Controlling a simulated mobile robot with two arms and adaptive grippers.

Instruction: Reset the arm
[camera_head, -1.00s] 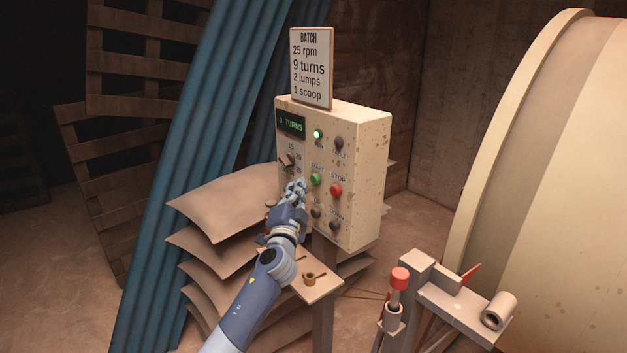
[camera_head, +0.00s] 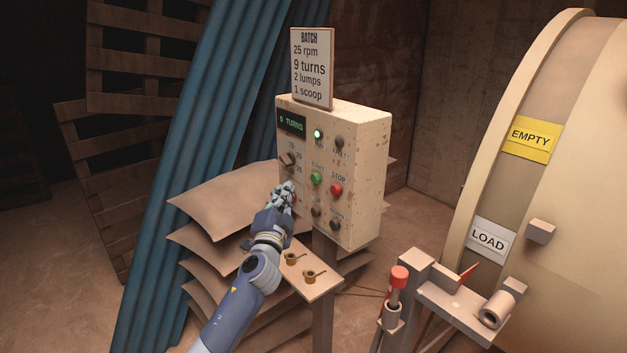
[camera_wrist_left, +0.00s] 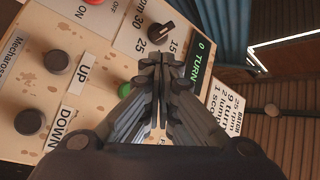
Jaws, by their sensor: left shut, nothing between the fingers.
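My left gripper (camera_head: 284,192) is shut and empty, its arm coming in from the lower left. It is in front of the lower left part of the cream control box (camera_head: 362,160). In the left wrist view the closed fingers (camera_wrist_left: 159,75) point at the panel and partly cover the green button (camera_wrist_left: 126,89). The speed knob (camera_head: 287,159) is just above the gripper in the head view. The display (camera_head: 291,123) reads "0 TURNS". A green lamp (camera_head: 318,134) is lit. I cannot tell whether the fingertips touch the panel. The right gripper is not in view.
A batch sign (camera_head: 311,68) stands on the box. A shelf (camera_head: 325,287) with small brown cups (camera_head: 309,276) is below. A large cream drum (camera_head: 580,150) with EMPTY (camera_head: 530,138) and LOAD (camera_head: 490,240) labels is on the right. A lever with a red grip (camera_head: 399,277) stands before it.

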